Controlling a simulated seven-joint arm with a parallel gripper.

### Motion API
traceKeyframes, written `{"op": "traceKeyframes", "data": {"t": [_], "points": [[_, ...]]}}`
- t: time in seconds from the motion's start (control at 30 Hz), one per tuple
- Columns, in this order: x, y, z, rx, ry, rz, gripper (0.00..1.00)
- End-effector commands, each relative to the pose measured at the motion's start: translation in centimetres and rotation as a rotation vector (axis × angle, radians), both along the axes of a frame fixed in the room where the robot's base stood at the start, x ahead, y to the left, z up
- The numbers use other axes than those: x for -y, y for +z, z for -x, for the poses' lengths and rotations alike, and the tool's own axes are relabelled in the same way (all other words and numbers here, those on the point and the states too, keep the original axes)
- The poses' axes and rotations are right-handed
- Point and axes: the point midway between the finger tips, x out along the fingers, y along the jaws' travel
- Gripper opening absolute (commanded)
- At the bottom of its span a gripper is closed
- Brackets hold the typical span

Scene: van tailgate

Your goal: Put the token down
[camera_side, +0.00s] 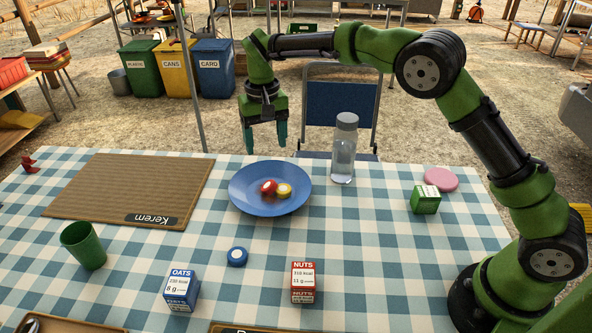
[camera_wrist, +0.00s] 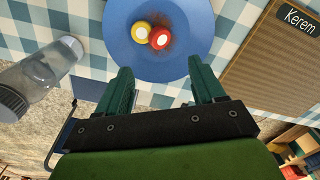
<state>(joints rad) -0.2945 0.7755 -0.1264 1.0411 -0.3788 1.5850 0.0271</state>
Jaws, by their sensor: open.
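My gripper (camera_side: 264,138) is open with nothing between its fingers. It hangs in the air behind the far edge of the blue plate (camera_side: 249,203), and in the wrist view its fingers (camera_wrist: 160,70) point toward the plate. A red token (camera_side: 268,187) with a white centre and a yellow token (camera_side: 284,191) lie side by side on the plate. The red token (camera_wrist: 159,39) and the yellow token (camera_wrist: 140,31) also show in the wrist view. A blue token (camera_side: 237,256) with a pale centre lies on the checked cloth in front of the plate.
A clear grey-capped bottle (camera_side: 343,150) stands right of the plate. A brown "Kerem" mat (camera_side: 133,187), a green cup (camera_side: 83,246), an oats box (camera_side: 181,288), a nuts box (camera_side: 303,282), a green box (camera_side: 425,199) and a pink disc (camera_side: 440,179) surround it.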

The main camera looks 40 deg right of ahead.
Motion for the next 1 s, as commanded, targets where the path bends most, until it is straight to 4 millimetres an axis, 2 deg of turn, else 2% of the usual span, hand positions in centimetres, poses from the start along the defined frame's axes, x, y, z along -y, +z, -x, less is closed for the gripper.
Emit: {"op": "traceKeyframes", "data": {"t": [0.17,0.27,0.37,0.5,0.6,0.7,0.8,0.9,1.0], "points": [[0.3,1.9,0.3,0.011,-0.002,-0.009,0.68],[1.4,4.3,1.5,0.044,-0.007,-0.033,0.68],[2.9,7.4,3.8,0.099,-0.011,-0.072,0.68],[5.0,11.3,8.6,0.198,-0.013,-0.126,0.68],[6.2,13.2,12.4,0.272,-0.013,-0.155,0.68],[7.1,14.1,16.5,0.349,-0.016,-0.179,0.68],[7.9,14.1,20.5,0.427,-0.019,-0.191,0.68],[8.4,13.4,24.1,0.500,-0.025,-0.197,0.68],[8.7,12.3,26.7,0.559,-0.031,-0.196,0.68]]}}
